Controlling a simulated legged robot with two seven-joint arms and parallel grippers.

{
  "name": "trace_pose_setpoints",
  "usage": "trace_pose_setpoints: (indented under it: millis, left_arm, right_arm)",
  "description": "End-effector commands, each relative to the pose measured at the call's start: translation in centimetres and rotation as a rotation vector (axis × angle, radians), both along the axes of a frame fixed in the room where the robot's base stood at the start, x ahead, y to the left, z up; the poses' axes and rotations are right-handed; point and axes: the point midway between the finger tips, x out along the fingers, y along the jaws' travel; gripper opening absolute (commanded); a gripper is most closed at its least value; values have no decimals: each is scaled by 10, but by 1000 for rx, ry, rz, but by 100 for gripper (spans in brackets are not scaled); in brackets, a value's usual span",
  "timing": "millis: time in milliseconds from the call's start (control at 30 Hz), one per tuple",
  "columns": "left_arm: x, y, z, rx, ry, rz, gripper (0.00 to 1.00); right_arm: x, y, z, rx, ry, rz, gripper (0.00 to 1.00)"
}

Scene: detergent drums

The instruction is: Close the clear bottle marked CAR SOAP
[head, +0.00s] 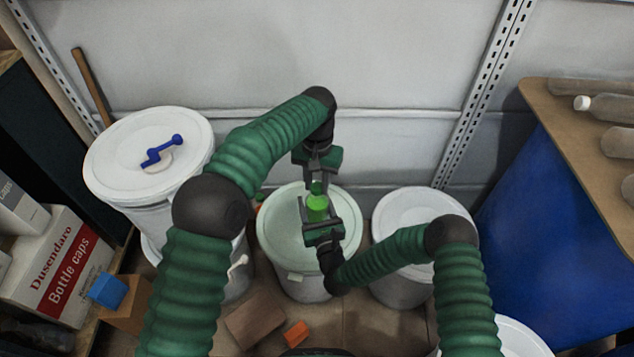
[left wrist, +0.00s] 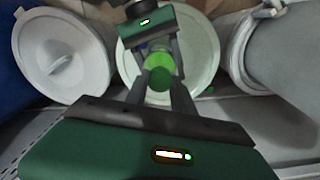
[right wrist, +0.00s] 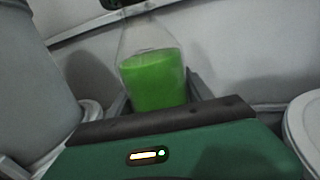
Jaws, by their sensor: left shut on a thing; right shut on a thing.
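A clear bottle with bright green liquid (head: 317,208) stands upright over the middle drum. It shows large in the right wrist view (right wrist: 155,80); I see no readable label. My right gripper (head: 318,222) is shut on its body from the near side. My left gripper (head: 317,182) points down from above and is shut on a small dark green cap (head: 316,188). The cap also shows between the left fingers in the left wrist view (left wrist: 155,82), in line with the bottle. The bottle's mouth is hidden, so I cannot tell whether cap and neck touch.
A pale lidded drum (head: 282,235) lies under both grippers. A lidded drum (head: 400,218) stands right of it; another (head: 150,150) stands left with a blue tool (head: 162,151) on its lid. Clear bottles lie on the brown-topped table (head: 560,112) at right. Boxes (head: 55,265) stand at left.

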Motion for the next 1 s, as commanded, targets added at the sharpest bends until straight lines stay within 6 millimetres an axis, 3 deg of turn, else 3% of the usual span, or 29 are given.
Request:
trace_pose_setpoints:
  millis: [133, 267, 300, 500, 833, 1000]
  left_arm:
    - [1, 0, 0, -3, -1, -307, 0]
    - [1, 0, 0, -2, -1, -293, 0]
    - [1, 0, 0, -2, -1, -292, 32]
    - [1, 0, 0, -1, 0, -291, 55]
    - [1, 0, 3, -2, -1, -290, 55]
    - [1, -1, 29, -1, -4, -291, 55]
  right_arm:
    - [0, 0, 0, -1, 1, 0, 0]
    - [0, 0, 0, 0, 1, 0, 0]
    - [0, 0, 0, 0, 0, 1, 0]
    - [0, 0, 0, 0, 1, 0, 0]
    - [0, 0, 0, 0, 1, 0, 0]
    - [0, 0, 0, 0, 1, 0, 0]
